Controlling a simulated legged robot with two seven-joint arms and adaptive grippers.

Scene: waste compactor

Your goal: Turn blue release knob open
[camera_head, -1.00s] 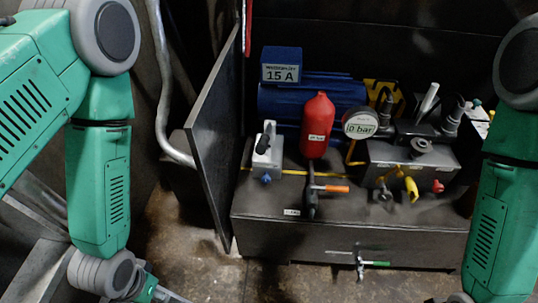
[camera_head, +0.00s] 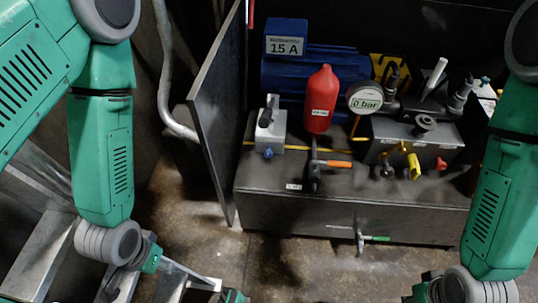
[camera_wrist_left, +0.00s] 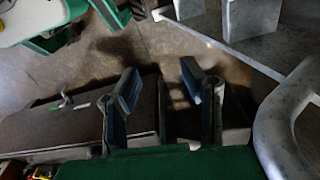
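The small blue knob (camera_head: 268,153) sits on the front of a grey valve block (camera_head: 270,132) on top of the dark cabinet, left of the red bottle, in the head view. No gripper touches it. My left arm comes in from the left, with its wrist (camera_head: 150,258) low and in front of the cabinet, left of the knob. In the left wrist view my left gripper (camera_wrist_left: 160,83) has its two fingers apart with nothing between them. My right gripper (camera_head: 422,290) is only partly in view at the bottom right edge, and its fingers cannot be made out.
A dark upright panel (camera_head: 213,115) stands left of the valve block. A red bottle (camera_head: 321,98), a pressure gauge (camera_head: 365,98), an orange-handled lever (camera_head: 330,164) and a yellow handle (camera_head: 414,167) crowd the cabinet top (camera_head: 260,181). A green-handled valve (camera_head: 375,238) juts from the front.

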